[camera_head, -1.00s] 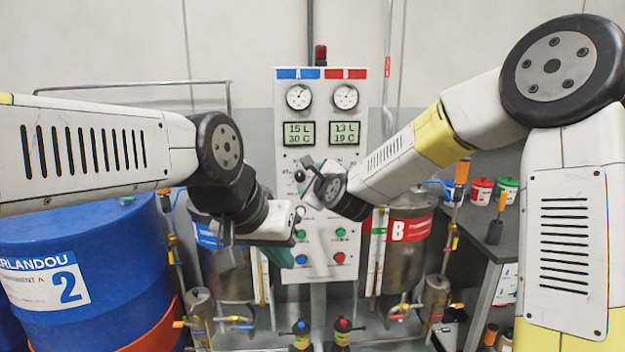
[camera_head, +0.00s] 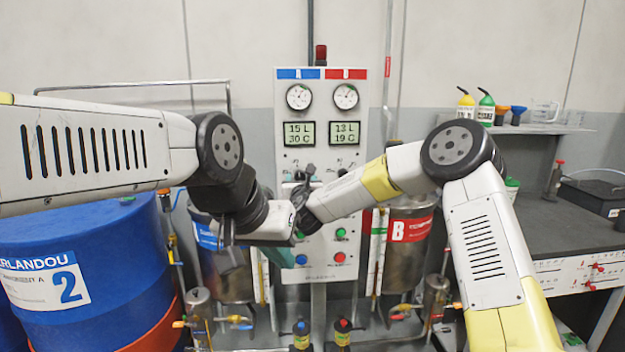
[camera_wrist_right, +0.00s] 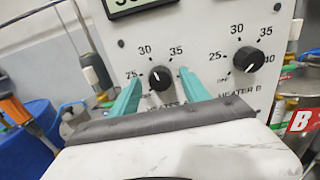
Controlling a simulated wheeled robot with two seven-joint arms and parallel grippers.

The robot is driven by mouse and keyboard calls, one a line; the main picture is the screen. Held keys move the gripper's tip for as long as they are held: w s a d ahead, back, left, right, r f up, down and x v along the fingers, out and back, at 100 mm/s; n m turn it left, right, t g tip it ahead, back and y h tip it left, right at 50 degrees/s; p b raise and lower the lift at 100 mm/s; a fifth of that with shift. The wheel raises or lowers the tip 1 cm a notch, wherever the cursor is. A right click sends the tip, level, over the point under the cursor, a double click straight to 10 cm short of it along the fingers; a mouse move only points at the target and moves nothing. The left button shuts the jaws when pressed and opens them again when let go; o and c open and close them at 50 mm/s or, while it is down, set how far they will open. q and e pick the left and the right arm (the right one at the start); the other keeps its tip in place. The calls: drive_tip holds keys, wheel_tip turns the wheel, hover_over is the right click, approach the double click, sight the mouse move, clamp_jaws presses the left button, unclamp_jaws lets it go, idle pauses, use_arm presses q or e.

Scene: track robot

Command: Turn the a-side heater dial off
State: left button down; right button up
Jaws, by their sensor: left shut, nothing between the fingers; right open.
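The a-side heater dial (camera_wrist_right: 160,80) is a black round knob with a white mark, in the right wrist view. Its mark points up and left, toward the stretch between 25 and 30. My right gripper (camera_wrist_right: 161,73) is open, with a teal finger on either side of this dial; I cannot tell whether they touch it. In the head view, the right gripper is largely hidden by its own wrist in front of the control panel (camera_head: 351,73). My left gripper (camera_head: 280,255) is shut and empty, lower down before the panel's left edge.
The heater B dial (camera_wrist_right: 247,60) sits close to the right of the A dial. Buttons, including a red one (camera_head: 339,257), are lower on the panel. A blue drum (camera_head: 110,235) stands left, and a dark workbench (camera_head: 560,225) is at right.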

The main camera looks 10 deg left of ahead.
drive_tip(key=shift+w+a, duration=0.15)
drive_tip(key=shift+w, duration=0.2)
clamp_jaws()
drive_tip(key=shift+n, duration=0.3)
